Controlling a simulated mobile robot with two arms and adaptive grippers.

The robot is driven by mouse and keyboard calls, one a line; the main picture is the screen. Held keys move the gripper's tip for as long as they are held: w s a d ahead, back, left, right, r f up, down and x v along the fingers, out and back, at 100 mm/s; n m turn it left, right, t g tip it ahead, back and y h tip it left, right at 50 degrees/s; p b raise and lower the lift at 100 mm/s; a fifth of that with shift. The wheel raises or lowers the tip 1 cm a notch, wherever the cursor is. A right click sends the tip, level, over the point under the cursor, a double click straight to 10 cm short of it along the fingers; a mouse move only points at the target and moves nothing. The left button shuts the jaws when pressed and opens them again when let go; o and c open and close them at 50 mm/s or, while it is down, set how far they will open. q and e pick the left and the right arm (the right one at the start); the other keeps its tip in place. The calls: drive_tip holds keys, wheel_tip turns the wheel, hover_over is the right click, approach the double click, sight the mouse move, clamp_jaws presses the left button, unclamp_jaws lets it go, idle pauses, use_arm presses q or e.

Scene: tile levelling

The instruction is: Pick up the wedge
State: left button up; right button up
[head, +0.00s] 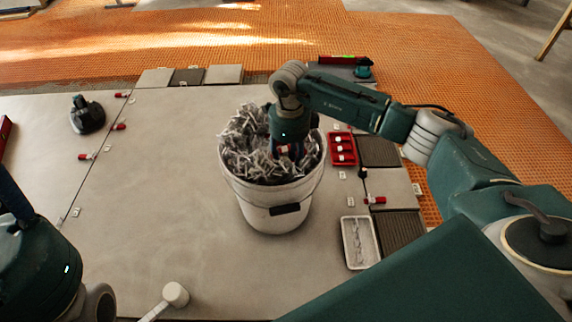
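Several small red wedges lie along the tile joints: one (122,95), another (120,127) and a third (85,156) on the left, and one (376,200) on the right. A red tray (342,136) to the right of the bucket holds small items too small to make out. My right gripper (288,155) points down into the white bucket (270,216), among a heap of grey-white clips (245,140). Its fingertips are partly hidden, with small red and blue patches near them; I cannot tell if it holds anything. My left arm shows at the lower left, but its gripper is out of view.
A black suction cup tool (87,115) stands at the left. A white mallet (175,294) lies at the front. A white tray (375,262) is right of the bucket. A red and green level (340,59) lies behind. Large pale tiles left of the bucket are mostly clear.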

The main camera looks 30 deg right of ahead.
drive_tip(key=c, duration=0.4)
drive_tip(key=shift+r, duration=0.1)
drive_tip(key=shift+c, duration=0.2)
